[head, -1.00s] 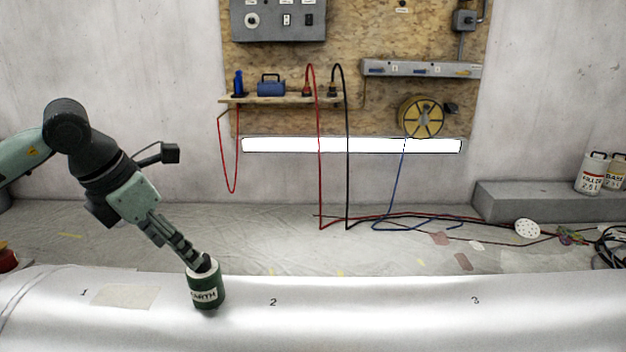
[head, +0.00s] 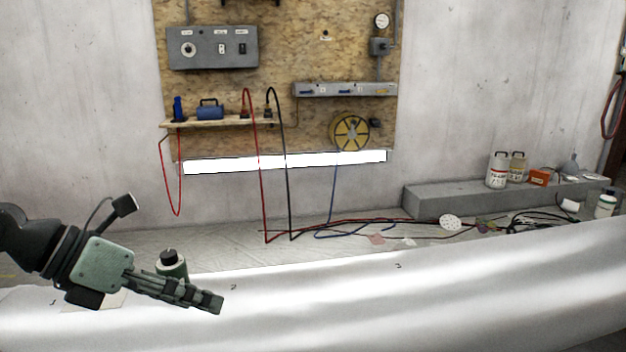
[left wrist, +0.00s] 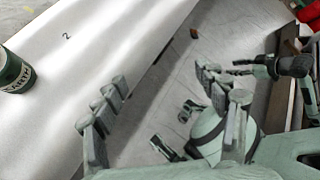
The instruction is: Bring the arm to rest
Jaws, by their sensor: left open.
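My left gripper (head: 205,299) comes in from the left in the head view, low over the white curved surface and pointing right. In the left wrist view its fingers (left wrist: 165,105) are spread wide with nothing between them. A dark green can (head: 172,266) with a black top stands on the white surface, just behind the gripper and partly hidden by it. The can also shows upright at the left edge of the left wrist view (left wrist: 14,72), apart from the fingers. My right gripper is not in the head view.
The white curved surface (head: 430,297) bears printed numbers. Red, black and blue cables lie on the floor sheet behind it. A grey ledge (head: 430,204) at the right holds white containers (head: 497,171) and an orange box (head: 540,177). The surface right of the gripper is clear.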

